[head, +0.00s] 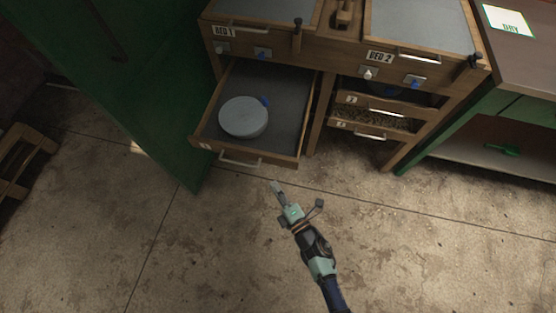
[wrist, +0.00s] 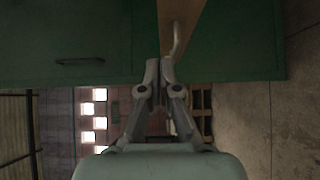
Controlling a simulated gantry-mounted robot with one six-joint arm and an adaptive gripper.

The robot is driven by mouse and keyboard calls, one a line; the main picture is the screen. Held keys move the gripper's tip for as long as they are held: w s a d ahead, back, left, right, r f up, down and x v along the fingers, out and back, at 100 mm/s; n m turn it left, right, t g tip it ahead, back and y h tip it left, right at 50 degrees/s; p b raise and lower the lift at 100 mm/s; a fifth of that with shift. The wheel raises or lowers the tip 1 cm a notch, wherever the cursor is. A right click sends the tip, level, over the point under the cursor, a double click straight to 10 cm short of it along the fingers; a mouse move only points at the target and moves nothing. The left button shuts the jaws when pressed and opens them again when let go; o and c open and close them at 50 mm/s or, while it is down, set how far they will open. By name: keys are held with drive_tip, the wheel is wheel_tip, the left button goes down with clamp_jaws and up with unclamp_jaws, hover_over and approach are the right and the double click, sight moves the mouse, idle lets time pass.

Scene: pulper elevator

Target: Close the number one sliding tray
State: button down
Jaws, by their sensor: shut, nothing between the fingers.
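The number one sliding tray (head: 286,95) is pulled out from under the bed labelled BED 1, on the left of the wooden unit in the head view. A round grey disc-shaped thing (head: 243,118) lies in it. Its front has a small label and a metal handle (head: 241,161). My gripper (head: 276,187) is shut and empty, just in front of the tray's front, to the right of the handle. In the wrist view, my gripper's fingers (wrist: 158,65) are together beside the tray's wooden front edge (wrist: 183,22) and handle (wrist: 176,42). I cannot tell whether they touch.
A tall green cabinet (head: 107,88) stands left of the tray. Right of it are trays (head: 374,136) labelled 2 and 4 under BED 2 (head: 420,27). A green-framed table (head: 520,65) with a DRY sign stands further right. The concrete floor in front is clear.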

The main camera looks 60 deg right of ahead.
sight(265, 156)
drive_tip(key=w+d+b, duration=0.1)
drive_tip(key=w+d, duration=0.4)
drive_tip(key=shift+w+d, duration=0.1)
drive_tip(key=shift+w, duration=0.3)
drive_tip(key=shift+w+d, duration=0.15)
drive_tip(key=shift+d, duration=0.3)
drive_tip(key=shift+d, duration=0.1)
